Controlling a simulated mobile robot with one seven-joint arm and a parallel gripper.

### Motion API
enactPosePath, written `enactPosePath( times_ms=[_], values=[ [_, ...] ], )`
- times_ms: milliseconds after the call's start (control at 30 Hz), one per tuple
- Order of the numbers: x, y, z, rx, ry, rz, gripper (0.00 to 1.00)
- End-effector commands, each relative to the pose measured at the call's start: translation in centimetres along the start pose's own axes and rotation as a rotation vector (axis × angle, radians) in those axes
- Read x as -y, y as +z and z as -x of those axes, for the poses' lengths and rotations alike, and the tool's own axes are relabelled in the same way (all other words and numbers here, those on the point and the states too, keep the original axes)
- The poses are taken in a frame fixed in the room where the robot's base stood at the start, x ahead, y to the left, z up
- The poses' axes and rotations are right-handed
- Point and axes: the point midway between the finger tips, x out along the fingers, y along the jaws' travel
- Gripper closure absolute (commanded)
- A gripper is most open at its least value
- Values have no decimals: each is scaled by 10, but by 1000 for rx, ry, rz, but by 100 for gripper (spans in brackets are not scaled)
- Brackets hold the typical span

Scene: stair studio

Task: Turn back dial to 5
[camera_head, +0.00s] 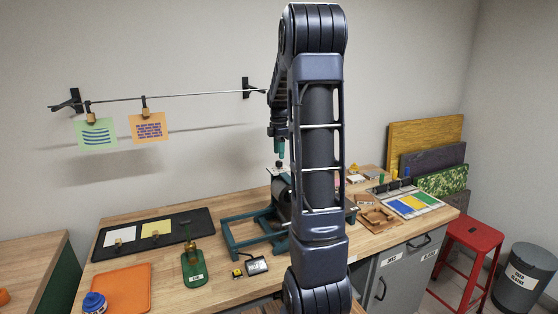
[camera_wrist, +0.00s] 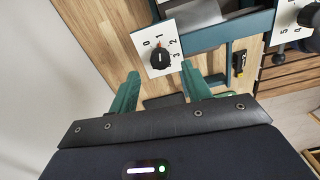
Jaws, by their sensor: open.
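In the wrist view a black knob (camera_wrist: 160,58) sits on a white dial plate (camera_wrist: 144,50), close to the wall side. A second dial (camera_wrist: 309,16) with 4 and 5 visible is cut off at the right edge. My gripper (camera_wrist: 160,72) is open, its teal fingers on either side below the knob and holding nothing. In the head view the gripper (camera_head: 280,147) is above the teal press (camera_head: 255,238), and my arm hides part of it.
The workbench (camera_head: 160,285) holds a black tray (camera_head: 103,252) with cards, an orange tray (camera_head: 125,285), a green stand (camera_head: 194,268) and a small device (camera_head: 257,265). A wire with clipped cards (camera_head: 148,127) runs along the wall. A red stool (camera_head: 470,240) stands right.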

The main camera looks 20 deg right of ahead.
Motion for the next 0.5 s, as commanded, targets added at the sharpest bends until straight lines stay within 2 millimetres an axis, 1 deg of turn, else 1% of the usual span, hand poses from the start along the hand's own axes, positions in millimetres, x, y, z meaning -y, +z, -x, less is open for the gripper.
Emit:
enactPosePath(
  times_ms=[33, 200, 333, 500],
  values=[
    [1, 0, -9, -1, -4, 0, 52],
    [0, 0, -29, 0, -2, -1, 52],
    [1, 0, -38, 0, -2, -1, 52],
    [0, 0, -42, 0, 0, -1, 52]
  ],
)
